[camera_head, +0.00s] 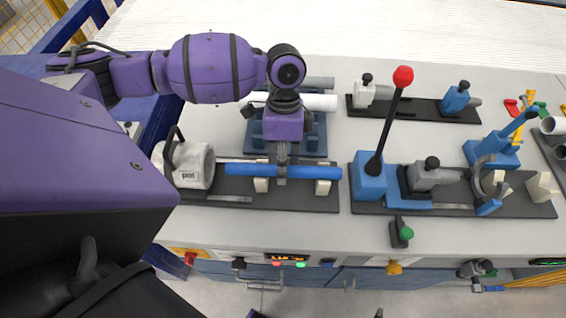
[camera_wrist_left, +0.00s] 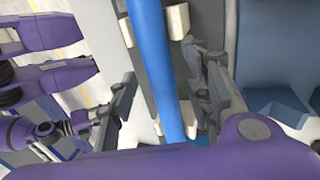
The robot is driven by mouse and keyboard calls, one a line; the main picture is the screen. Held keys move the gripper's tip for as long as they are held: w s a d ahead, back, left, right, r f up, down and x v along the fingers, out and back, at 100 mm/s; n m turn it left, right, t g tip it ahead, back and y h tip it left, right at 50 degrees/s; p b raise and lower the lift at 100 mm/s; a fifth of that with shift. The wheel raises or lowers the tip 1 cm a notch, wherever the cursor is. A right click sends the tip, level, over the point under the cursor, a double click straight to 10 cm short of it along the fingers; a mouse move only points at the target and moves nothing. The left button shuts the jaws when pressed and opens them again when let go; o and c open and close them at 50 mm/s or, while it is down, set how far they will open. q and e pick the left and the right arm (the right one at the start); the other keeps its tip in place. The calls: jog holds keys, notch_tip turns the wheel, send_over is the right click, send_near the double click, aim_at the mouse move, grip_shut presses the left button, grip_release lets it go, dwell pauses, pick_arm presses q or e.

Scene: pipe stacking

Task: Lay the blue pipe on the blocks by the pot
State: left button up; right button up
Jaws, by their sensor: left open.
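The blue pipe (camera_head: 300,171) lies level across the cream blocks (camera_head: 323,187) on a dark base plate, to the right of the white pot (camera_head: 190,166) marked "pot". In the left wrist view the blue pipe (camera_wrist_left: 157,70) runs between my open fingers, with cream blocks (camera_wrist_left: 178,20) beside it. My left gripper (camera_head: 281,172) is over the middle of the pipe, pointing down. In the left wrist view its fingers (camera_wrist_left: 165,95) stand apart on both sides of the pipe, with gaps. My right gripper is not seen.
Behind my left gripper, a blue rack (camera_head: 310,140) holds a white pipe (camera_head: 318,102) and a grey pipe (camera_head: 320,82). To the right stands a blue fixture (camera_head: 370,182) with a tall red-knobbed lever (camera_head: 403,77).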

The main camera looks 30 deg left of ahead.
pick_arm(q)
jog(key=v, duration=1.2)
jog(key=shift+a, duration=0.1)
